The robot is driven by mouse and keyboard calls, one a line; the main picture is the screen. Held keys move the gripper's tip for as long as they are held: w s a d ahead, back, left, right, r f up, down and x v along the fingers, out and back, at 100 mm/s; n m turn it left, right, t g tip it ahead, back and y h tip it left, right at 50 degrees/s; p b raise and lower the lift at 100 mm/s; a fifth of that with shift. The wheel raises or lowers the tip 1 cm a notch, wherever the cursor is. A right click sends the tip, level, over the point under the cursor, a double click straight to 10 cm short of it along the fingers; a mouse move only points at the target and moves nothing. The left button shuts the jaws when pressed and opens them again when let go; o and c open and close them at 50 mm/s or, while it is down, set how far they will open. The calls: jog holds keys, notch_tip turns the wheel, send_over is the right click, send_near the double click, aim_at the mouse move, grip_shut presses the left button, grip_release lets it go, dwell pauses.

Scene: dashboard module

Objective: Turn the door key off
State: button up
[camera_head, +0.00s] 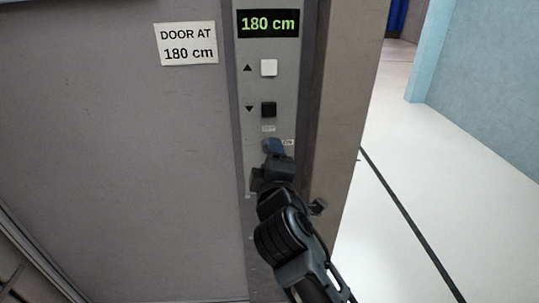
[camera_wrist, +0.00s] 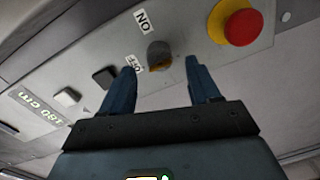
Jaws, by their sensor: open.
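The door key switch (camera_wrist: 160,53) shows in the wrist view as a dark round piece with a yellow-brown lower part, on the grey control panel (camera_wrist: 187,36). An ON label (camera_wrist: 143,20) and an OFF label (camera_wrist: 134,63) are beside it. I cannot tell which label the key points to. My gripper (camera_wrist: 160,66) is open, with one blue finger on each side of the key in the picture; no clear contact shows. In the head view my gripper (camera_head: 274,147) is at the panel below the black button and hides the key.
A red button on a yellow base (camera_wrist: 238,25) is close to the right finger in the wrist view. A white button (camera_head: 268,68), a black button (camera_head: 268,109) and a display reading 180 cm (camera_head: 268,23) are above my gripper. Open floor (camera_head: 440,200) lies right.

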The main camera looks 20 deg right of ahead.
jog(key=v, duration=0.4)
jog(key=shift+s+a+b, duration=0.2)
jog(key=shift+s+b, duration=0.15)
jog(key=shift+b, duration=0.05)
jog(key=s+f+m+y, duration=0.1)
jog(key=s+f+y, duration=0.1)
jog(key=s+f, duration=0.35)
jog(key=s+f+m+g+y, duration=0.1)
jog(key=s+f, duration=0.2)
jog(key=s, duration=0.6)
jog(key=s+f+m+y, duration=0.2)
jog(key=s+f, duration=0.2)
jog(key=s, duration=0.3)
jog(key=s+d+r+m, duration=0.1)
jog(key=s+r+m, duration=0.2)
jog(key=s, duration=0.7)
jog(key=s+d+r+m, duration=0.1)
jog(key=s+r+m, duration=0.2)
jog(key=s, duration=0.8)
jog(key=shift+d+m+g, duration=0.3)
jog(key=shift+m+g, duration=0.1)
jog(key=shift+m, duration=0.4)
